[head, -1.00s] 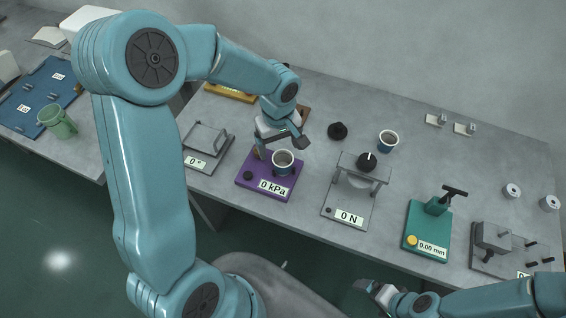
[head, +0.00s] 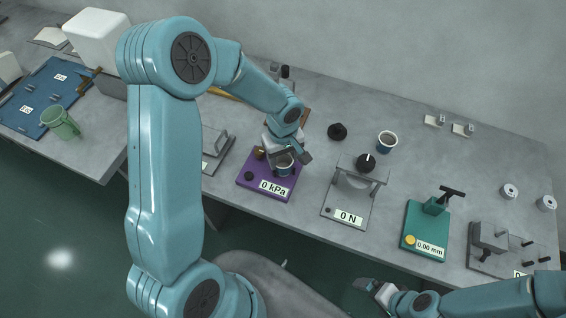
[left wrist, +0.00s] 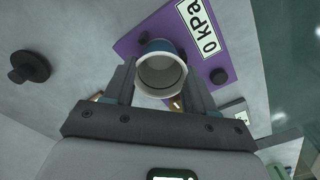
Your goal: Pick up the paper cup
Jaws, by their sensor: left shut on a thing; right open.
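A paper cup (head: 284,168) with a white rim and a blue side is on the purple plate (head: 256,184) marked "0 kPa". My left gripper (head: 287,158) is over it and shut on it. In the left wrist view the cup (left wrist: 161,75) sits between the two fingers (left wrist: 160,88), its open mouth toward the camera. I cannot tell whether its bottom touches the plate. A second similar cup (head: 387,141) stands on the table behind the "0 N" device. My right gripper (head: 368,290) is open and empty at the bottom, away from the table.
The "0 N" device (head: 347,205) stands right of the purple plate, and a green "0.00 mm" gauge (head: 426,228) further right. A black knob-like piece (head: 337,131) lies behind. A grey "0°" device (head: 217,148) is on the left. A green mug (head: 61,122) stands far left.

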